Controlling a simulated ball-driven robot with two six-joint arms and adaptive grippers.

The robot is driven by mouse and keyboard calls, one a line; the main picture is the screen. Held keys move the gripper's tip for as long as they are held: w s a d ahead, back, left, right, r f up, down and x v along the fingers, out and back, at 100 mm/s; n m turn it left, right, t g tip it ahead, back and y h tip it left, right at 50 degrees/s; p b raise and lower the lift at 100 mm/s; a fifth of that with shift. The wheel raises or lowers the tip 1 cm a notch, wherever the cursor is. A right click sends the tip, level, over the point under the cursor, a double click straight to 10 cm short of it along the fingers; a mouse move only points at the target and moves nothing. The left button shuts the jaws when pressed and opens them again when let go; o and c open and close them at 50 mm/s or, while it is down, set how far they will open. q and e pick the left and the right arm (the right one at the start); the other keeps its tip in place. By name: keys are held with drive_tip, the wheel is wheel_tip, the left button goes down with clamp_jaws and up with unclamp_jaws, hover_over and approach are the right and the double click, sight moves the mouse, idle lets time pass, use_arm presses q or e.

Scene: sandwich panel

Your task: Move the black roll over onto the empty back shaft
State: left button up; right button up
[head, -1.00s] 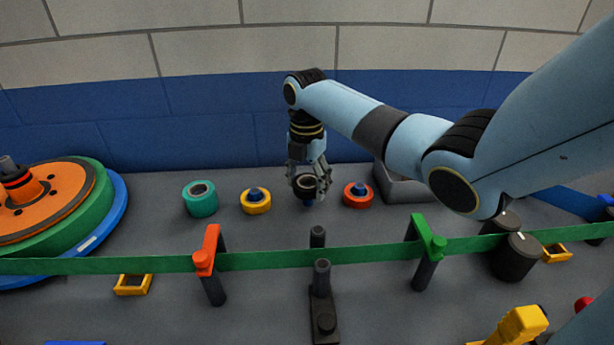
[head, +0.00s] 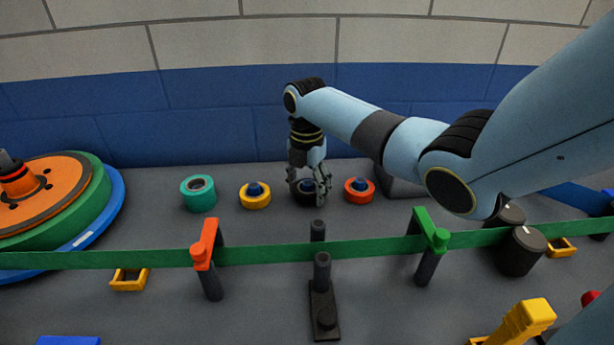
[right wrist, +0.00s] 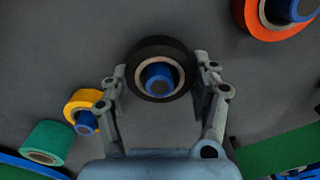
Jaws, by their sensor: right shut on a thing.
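The black roll (head: 308,195) is at the back of the panel, between the yellow roll and the red roll. It also shows in the right wrist view (right wrist: 145,89); it sits around a blue shaft (right wrist: 159,77), whose top shows inside the pale core. My right gripper (head: 309,190) points down from above and is shut on the black roll, with a finger on either side of it. In the right wrist view the fingers (right wrist: 160,80) flank the roll. My left gripper is not in view.
A yellow roll (head: 255,202) and a red roll (head: 360,197) stand on blue shafts to either side. A teal roll (head: 198,200) stands farther left. A green band (head: 330,252) runs across in front, past orange (head: 203,255) and green (head: 434,240) arms.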

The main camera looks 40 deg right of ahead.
drive_tip(key=o, duration=1.3)
wheel_tip(320, 180, up, 9)
drive_tip(key=p, duration=0.9)
drive_tip(key=shift+f, duration=0.1)
drive_tip(key=shift+f, duration=0.1)
